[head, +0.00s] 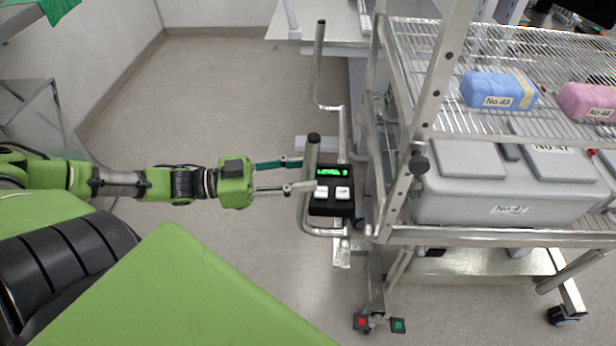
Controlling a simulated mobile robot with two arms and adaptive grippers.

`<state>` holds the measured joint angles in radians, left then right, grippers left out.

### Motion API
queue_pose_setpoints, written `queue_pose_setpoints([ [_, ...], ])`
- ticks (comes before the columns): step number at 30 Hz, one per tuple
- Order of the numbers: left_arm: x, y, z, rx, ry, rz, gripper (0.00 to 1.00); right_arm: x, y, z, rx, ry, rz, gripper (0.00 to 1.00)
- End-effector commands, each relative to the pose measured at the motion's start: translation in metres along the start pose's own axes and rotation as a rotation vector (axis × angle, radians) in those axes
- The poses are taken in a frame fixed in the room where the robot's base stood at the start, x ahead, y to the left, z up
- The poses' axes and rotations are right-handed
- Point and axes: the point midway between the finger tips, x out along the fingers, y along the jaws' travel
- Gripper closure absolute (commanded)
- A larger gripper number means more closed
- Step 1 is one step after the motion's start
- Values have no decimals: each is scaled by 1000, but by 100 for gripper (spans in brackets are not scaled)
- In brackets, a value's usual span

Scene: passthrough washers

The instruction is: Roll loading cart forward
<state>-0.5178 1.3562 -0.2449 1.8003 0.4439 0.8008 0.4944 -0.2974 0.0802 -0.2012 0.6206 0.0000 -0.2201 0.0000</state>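The loading cart is a metal rack (431,85) with wire shelves on the right side of the head view. At its left end are bent metal handle posts (308,215) with black caps, and a black control box (331,204) with a green display and two white buttons. My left gripper (307,175) reaches in from the left. Its fingers are shut on the near handle post, one finger crossing in front of it and the other tip partly hidden behind it. My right gripper is not in view.
Grey lidded bins (467,200) sit on the lower shelf; a blue pack (488,88) and a pink pack (588,98) lie above. Red and green pedals (361,322) are at floor level. A white table (335,28) stands behind. Grey floor (215,95) is clear to the left.

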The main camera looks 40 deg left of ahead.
Motion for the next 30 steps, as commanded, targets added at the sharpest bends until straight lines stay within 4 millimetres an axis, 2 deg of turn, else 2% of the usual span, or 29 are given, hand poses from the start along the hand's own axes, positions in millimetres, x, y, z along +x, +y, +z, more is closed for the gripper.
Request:
queue_pose_setpoints([
  [6, 14, 0, -1, 0, 2, 0, 64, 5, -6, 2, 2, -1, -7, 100],
  [16, 16, 0, -1, 1, 1, 0, 64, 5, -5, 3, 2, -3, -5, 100],
  [20, 16, 0, -1, 0, 1, 0, 97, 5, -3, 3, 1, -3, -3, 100],
  [21, 16, 0, -1, 0, 1, 0, 100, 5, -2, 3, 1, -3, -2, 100],
  [30, 18, 0, -1, 1, 2, 0, 100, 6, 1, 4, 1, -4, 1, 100],
])
